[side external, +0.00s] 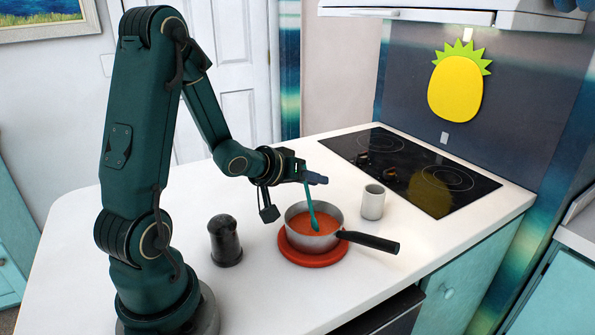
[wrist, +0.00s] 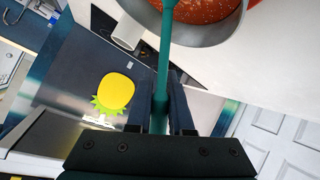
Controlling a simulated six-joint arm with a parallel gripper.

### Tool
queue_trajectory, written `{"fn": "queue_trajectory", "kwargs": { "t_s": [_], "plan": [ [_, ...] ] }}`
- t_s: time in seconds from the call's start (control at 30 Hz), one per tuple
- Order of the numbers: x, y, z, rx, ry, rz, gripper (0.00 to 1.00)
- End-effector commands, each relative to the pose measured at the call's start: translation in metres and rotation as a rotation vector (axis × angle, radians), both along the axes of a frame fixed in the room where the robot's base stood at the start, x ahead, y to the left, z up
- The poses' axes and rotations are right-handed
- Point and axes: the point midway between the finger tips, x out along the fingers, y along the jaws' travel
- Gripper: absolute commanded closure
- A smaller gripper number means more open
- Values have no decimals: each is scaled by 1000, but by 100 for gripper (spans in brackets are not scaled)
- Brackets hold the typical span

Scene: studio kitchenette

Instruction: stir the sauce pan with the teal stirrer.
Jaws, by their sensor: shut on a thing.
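The sauce pan (side external: 297,240) is a steel pan with a black handle (side external: 370,241) pointing right, and it holds orange-red sauce (side external: 325,224). It stands on a round red trivet (side external: 312,258) on the white counter. The pan also shows at the top of the wrist view (wrist: 212,32). My gripper (side external: 311,179) is above the pan and shut on the teal stirrer (side external: 310,205). The stirrer slants down into the pan, its lower end in the sauce. In the wrist view the stirrer (wrist: 165,65) stands between the two fingers (wrist: 167,103) of my gripper.
A pale cup (side external: 373,203) stands right of the pan, near the black cooktop (side external: 410,172). A dark pepper-mill-like object (side external: 225,243) stands left of the pan. A yellow pineapple decoration (side external: 455,88) is on the back wall. The white counter (side external: 90,240) is clear at the left.

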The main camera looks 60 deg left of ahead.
Motion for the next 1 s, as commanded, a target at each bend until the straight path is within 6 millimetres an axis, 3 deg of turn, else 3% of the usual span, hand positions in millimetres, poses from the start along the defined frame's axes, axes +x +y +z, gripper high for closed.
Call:
{"fn": "queue_trajectory", "kwargs": {
  "t_s": [0.2, 0.37, 0.8, 1.0],
  "plan": [
    [0, -18, 0, -1, 0, -5, 100],
    [0, -22, 0, 1, 0, -2, 100],
    [23, 1, 0, 1, -1, 0, 100],
    [20, 8, 0, 1, 0, 4, 100]
  ]
}}
